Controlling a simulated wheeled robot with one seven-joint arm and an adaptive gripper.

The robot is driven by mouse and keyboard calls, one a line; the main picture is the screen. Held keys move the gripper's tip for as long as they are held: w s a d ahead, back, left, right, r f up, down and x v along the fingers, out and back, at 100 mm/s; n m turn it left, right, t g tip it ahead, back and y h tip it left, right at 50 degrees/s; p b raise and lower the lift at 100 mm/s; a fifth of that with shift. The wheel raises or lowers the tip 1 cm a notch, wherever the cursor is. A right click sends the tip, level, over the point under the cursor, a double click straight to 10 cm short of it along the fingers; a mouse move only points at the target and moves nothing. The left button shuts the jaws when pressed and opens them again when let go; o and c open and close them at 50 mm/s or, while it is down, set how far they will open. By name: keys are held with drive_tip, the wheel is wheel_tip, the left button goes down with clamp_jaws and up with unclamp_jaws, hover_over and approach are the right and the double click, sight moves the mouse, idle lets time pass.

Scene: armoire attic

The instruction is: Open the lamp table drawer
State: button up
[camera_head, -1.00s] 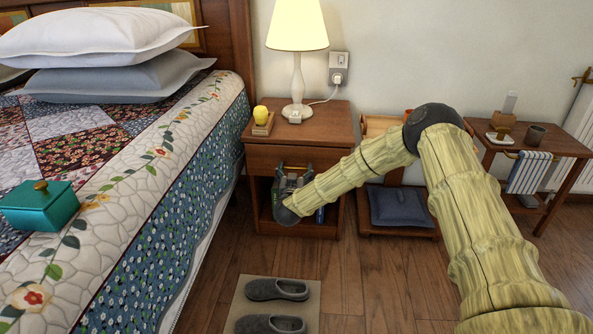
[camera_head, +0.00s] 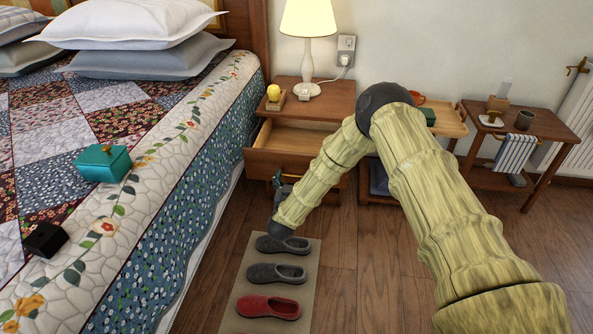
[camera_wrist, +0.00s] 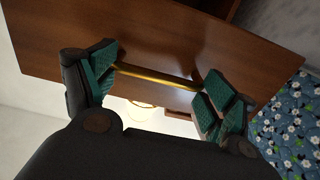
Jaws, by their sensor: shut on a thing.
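The lamp table (camera_head: 318,90) is a brown wooden stand beside the bed. Its drawer (camera_head: 290,165) is pulled out, with its pale, empty-looking inside (camera_head: 300,136) showing. My gripper (camera_head: 280,184) is at the drawer front, partly hidden by my own arm. In the wrist view, my gripper (camera_wrist: 160,88) has its green-padded fingers at both ends of the brass bar handle (camera_wrist: 158,77) on the drawer front (camera_wrist: 170,45). It is shut on the handle.
The bed (camera_head: 150,230) is on the left. Slippers (camera_head: 277,273) lie on a mat (camera_head: 235,314) in front. A side table (camera_head: 545,126) stands right. Wooden floor (camera_head: 365,270) is open between.

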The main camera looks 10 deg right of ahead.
drive_tip(key=shift+s+d+f, duration=0.1)
drive_tip(key=shift+s+d, duration=0.05)
drive_tip(key=shift+s, duration=0.25)
drive_tip(key=o, duration=1.3)
drive_tip(key=v, duration=1.2)
drive_tip(key=shift+a, duration=0.25)
